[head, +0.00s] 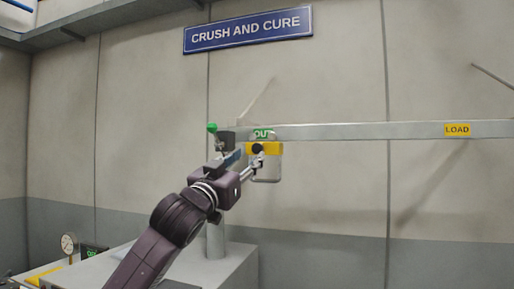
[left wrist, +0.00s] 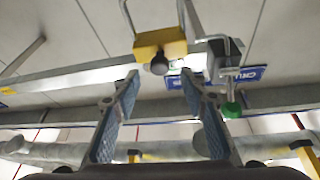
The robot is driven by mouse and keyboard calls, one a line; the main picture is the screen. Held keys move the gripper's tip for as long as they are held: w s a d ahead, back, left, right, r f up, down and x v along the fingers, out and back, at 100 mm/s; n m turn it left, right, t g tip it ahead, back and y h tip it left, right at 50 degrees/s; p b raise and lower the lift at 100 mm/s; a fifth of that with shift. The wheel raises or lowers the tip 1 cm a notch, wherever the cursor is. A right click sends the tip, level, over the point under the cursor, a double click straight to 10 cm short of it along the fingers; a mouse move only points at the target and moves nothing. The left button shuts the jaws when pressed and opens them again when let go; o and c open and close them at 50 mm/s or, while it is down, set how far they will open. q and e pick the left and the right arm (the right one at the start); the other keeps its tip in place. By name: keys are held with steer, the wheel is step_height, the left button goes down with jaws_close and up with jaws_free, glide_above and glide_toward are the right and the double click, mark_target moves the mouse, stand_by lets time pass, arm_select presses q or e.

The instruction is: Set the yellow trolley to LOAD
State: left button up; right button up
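The yellow trolley (head: 270,149) hangs on the grey rail near its left end, by the green OUT label (head: 262,133). My left gripper (head: 248,157) is just in front of the trolley. In the left wrist view the fingers (left wrist: 161,76) are apart. The trolley (left wrist: 161,40) and its knob (left wrist: 160,64) appear just past the fingertips, in line with the gap; I cannot tell whether they touch. The yellow LOAD label (head: 457,129) is far right on the rail. My right gripper is not in view.
The rail (head: 350,131) runs right along the wall, clear between trolley and LOAD label. A grey block (head: 226,141) with a green knob (head: 212,128) sits at its left end. A grey cabinet (head: 235,268) with a gauge (head: 69,243) stands below.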

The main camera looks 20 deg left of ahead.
mark_target(256, 151)
arm_select(q)
steer(key=p+x, duration=0.4)
steer(key=x, duration=0.3)
steer(key=shift+w+f, duration=0.1)
steer(key=shift+f, duration=0.05)
jaws_close()
